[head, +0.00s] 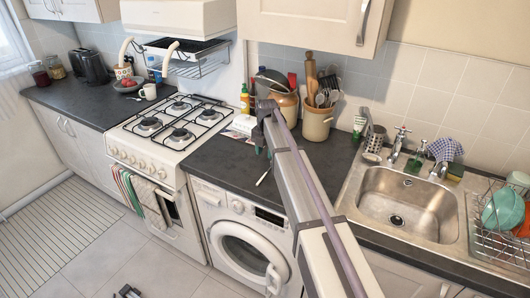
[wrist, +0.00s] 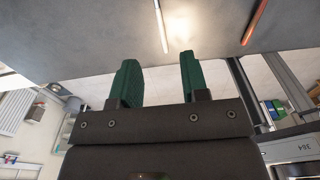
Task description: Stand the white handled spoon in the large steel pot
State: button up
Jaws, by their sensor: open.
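The white handled spoon (head: 263,177) lies on the dark counter above the washer, near its front edge. In the wrist view, a pale handle (wrist: 161,26) lies on the counter beyond my fingertips, in line with the gap between them. My gripper (head: 264,151) is above the counter, behind the spoon in the head view. In the wrist view its green fingers (wrist: 158,68) are apart, with nothing between them. A steel perforated pot (head: 375,142) stands left of the sink; I cannot tell whether it is the large steel pot.
A beige crock (head: 317,122) with several utensils stands at the back. A hob (head: 178,127) is left, a sink (head: 397,200) right. My arm hides part of the counter. A red stick-like thing (wrist: 255,22) lies right of the handle in the wrist view.

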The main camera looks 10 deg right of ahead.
jog(key=s+r+m, duration=0.2)
jog(key=s+m, duration=2.6)
jog(key=s, duration=0.6)
jog(key=shift+s+d+r+p, duration=0.3)
jog(key=shift+s+d+p, duration=0.1)
jog(key=shift+d+p, duration=0.05)
notch_tip(320, 180, down, 2)
jog(key=shift+b, duration=1)
jog(key=shift+o, duration=0.5)
jog(key=shift+r+p, duration=0.3)
